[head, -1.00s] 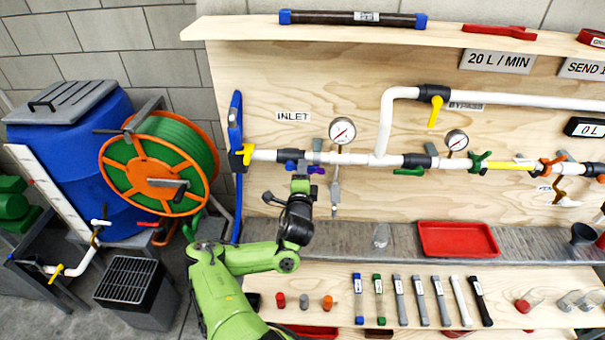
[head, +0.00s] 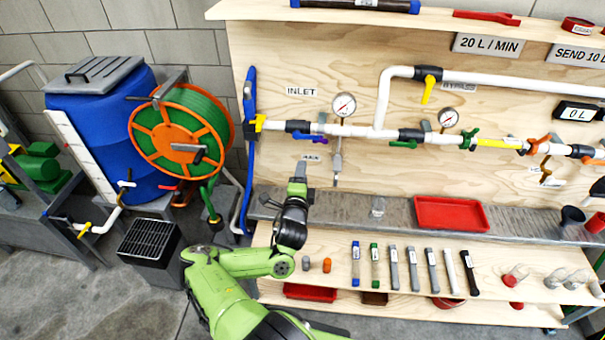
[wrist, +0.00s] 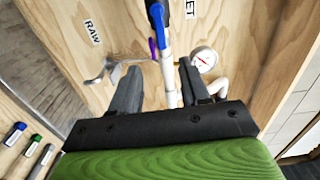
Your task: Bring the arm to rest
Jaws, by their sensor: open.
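My green arm (head: 225,290) reaches up from the bottom of the head view, bent at the elbow. My gripper (head: 299,172) points up in front of the wooden board, below the white inlet pipe (head: 355,130). In the wrist view my gripper (wrist: 160,80) is open, its two dark fingers apart and nothing gripped. The white pipe shows beyond and between the fingers, with a purple handle (wrist: 152,48) beside it.
A shelf with a red tray (head: 452,213) and a lower shelf with several filter tubes (head: 411,268) are to the right. A hose reel (head: 180,143), blue barrel (head: 100,125) and black grated box (head: 150,250) stand left. Floor (head: 85,305) at lower left is clear.

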